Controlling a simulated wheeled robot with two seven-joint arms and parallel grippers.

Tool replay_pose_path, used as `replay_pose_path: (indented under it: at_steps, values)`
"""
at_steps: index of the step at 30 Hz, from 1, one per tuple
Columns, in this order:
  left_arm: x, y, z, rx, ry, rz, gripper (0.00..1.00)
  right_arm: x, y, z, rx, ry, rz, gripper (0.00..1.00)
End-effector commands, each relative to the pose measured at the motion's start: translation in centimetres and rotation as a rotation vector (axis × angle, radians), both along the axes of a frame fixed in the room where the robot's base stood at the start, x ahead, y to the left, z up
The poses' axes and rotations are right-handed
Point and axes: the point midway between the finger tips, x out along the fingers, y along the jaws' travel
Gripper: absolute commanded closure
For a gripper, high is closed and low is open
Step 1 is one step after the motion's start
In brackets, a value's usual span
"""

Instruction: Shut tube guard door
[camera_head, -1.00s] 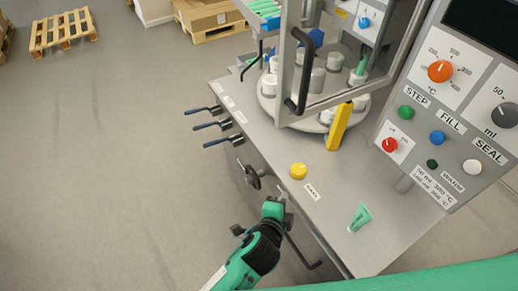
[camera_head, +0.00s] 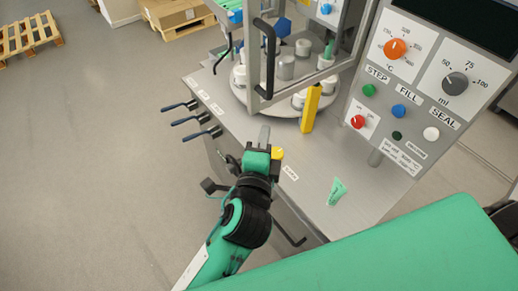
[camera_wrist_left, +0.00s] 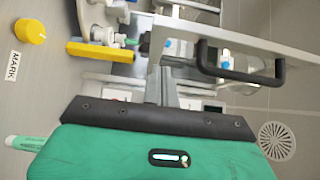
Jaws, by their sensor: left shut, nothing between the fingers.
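The guard door (camera_head: 256,80) is a metal frame with a clear pane and a black bow handle (camera_head: 267,58). It stands in front of the round turntable with white and grey tube holders (camera_head: 240,82) and looks swung out from the machine; its exact angle is hard to tell. In the left wrist view the door frame (camera_wrist_left: 230,38) and its handle (camera_wrist_left: 243,76) are ahead and to the right of the fingers. My left gripper (camera_head: 265,131) is shut and empty, below the handle and apart from it, at the machine table's front edge. My right gripper is out of view.
A yellow bar (camera_head: 311,107) stands beside the door. A yellow knob (camera_head: 278,153), a green tube (camera_head: 337,191) and dark levers (camera_head: 187,120) are at the table (camera_head: 300,210). The control panel (camera_head: 420,90) stands right. Floor at left is open.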

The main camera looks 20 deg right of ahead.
Motion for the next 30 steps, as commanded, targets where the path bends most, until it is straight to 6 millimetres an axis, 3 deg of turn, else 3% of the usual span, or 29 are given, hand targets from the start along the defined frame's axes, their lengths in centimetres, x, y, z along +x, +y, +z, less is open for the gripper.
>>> replay_pose_path:
  at_steps: [3,10,30]
  values:
    - [2.1,-1.1,0.3,0.003,-0.001,0.001,1.00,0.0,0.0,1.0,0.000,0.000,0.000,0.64]
    - [4.9,0.1,0.2,0.003,-0.001,0.000,1.00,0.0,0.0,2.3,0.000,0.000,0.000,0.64]
    - [6.3,1.0,0.1,0.003,-0.003,-0.010,1.00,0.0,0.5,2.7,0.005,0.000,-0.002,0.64]
